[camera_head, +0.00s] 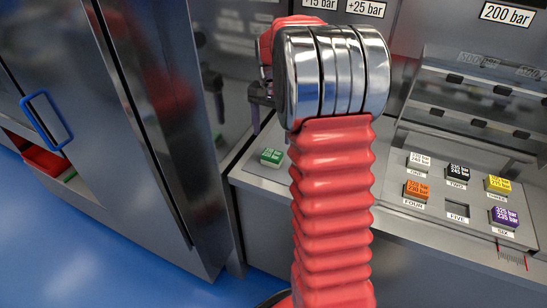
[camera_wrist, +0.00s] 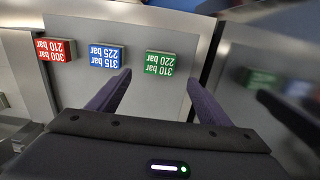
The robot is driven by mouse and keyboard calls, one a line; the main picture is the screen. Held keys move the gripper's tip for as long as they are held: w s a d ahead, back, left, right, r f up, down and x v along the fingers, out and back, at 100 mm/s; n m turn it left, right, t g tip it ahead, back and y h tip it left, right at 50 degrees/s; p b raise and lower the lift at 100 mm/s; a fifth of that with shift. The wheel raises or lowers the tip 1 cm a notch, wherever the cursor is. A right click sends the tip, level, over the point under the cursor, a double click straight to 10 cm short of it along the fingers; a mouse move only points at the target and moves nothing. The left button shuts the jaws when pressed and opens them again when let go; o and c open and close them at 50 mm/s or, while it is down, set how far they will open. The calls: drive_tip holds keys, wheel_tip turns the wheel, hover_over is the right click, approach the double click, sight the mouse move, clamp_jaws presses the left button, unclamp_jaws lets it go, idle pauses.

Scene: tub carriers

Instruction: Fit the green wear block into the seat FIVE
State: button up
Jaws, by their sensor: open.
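The green wear block (camera_head: 271,157) sits on the metal ledge, left of my arm in the head view. In the wrist view the green block (camera_wrist: 165,64) lies just beyond the fingertips, roughly between their lines, its label 310 bar / 220 bar upside down. My gripper (camera_wrist: 159,79) is open and empty, its two purple fingers apart. In the head view my gripper (camera_head: 261,96) is partly hidden behind the wrist, above the ledge. Seat FIVE (camera_head: 457,210) is an empty dark recess in the front row, between FOUR and SIX.
A blue block (camera_wrist: 107,57) and a red block (camera_wrist: 56,50) stand in a row beside the green one. Seats around FIVE hold white (camera_head: 419,160), black (camera_head: 458,171), yellow (camera_head: 498,184), orange (camera_head: 416,190) and purple (camera_head: 504,217) blocks. A steel cabinet (camera_head: 160,110) stands left.

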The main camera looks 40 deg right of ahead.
sight(272, 153)
drive_tip(key=shift+f, duration=2.25)
drive_tip(key=shift+a+f, duration=0.2)
drive_tip(key=shift+f, duration=2.4)
drive_tip(key=shift+c, duration=0.6)
drive_tip(key=c, duration=1.1)
